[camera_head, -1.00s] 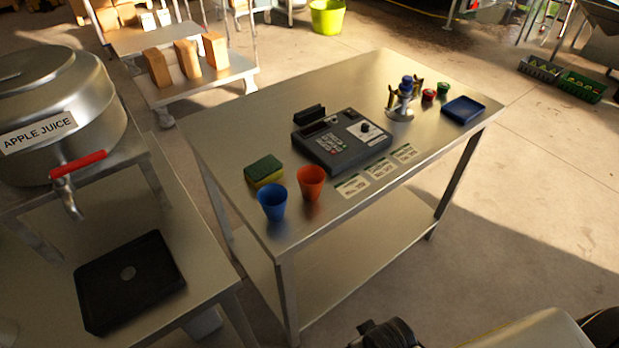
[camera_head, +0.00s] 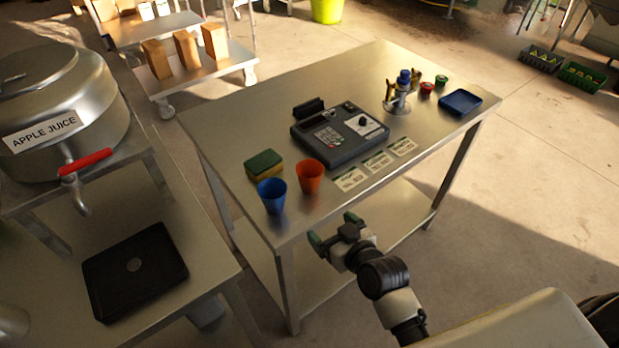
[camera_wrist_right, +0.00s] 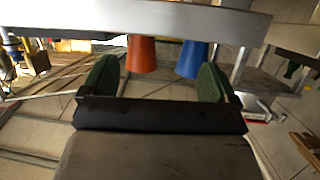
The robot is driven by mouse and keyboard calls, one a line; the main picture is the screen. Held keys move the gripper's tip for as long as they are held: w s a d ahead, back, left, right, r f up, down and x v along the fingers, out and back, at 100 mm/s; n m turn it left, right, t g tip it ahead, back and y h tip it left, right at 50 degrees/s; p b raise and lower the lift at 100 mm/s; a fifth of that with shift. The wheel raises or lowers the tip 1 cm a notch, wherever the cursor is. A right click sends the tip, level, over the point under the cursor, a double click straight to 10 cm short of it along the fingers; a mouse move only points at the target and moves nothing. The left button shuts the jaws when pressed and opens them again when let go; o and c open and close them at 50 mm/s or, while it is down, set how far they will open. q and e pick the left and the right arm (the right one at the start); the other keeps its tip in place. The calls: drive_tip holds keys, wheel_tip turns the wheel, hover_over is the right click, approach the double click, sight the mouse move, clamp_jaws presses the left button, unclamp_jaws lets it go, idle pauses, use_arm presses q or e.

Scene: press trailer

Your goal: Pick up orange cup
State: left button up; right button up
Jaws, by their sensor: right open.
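The orange cup (camera_head: 309,177) stands upright near the front left corner of the steel table, just right of and behind the blue cup (camera_head: 272,195). My right gripper (camera_head: 333,232) is open and empty in front of the table's front edge, apart from the cups. My left gripper is not in view.
The steel table (camera_head: 230,125) also carries a sponge (camera_head: 263,165), a cash register (camera_head: 340,136), cards, a small stand (camera_head: 398,95) and a blue tray (camera_head: 461,103). A juice dispenser (camera_head: 60,110) and black tray (camera_head: 134,272) are at left.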

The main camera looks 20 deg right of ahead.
sight(314, 187)
drive_tip(key=w, duration=0.2)
drive_tip(key=w+t, duration=0.1)
drive_tip(key=w, duration=0.2)
drive_tip(key=w+m+t, duration=0.1)
drive_tip(key=w, duration=0.2)
drive_tip(key=shift+d+r+h, duration=0.2)
drive_tip(key=shift+d+h, duration=0.05)
drive_tip(key=shift+h, duration=0.15)
drive_tip(key=shift+r+p+x, duration=0.1)
drive_tip(key=shift+p+x, duration=0.3)
drive_tip(key=shift+x, duration=1.05)
drive_tip(key=shift+r+p+x, duration=0.15)
drive_tip(key=shift+p+x, duration=0.2)
drive_tip(key=shift+x, duration=1.1)
drive_tip(key=shift+c, duration=0.3)
drive_tip(key=c, duration=0.9)
drive_tip(key=shift+r, duration=0.1)
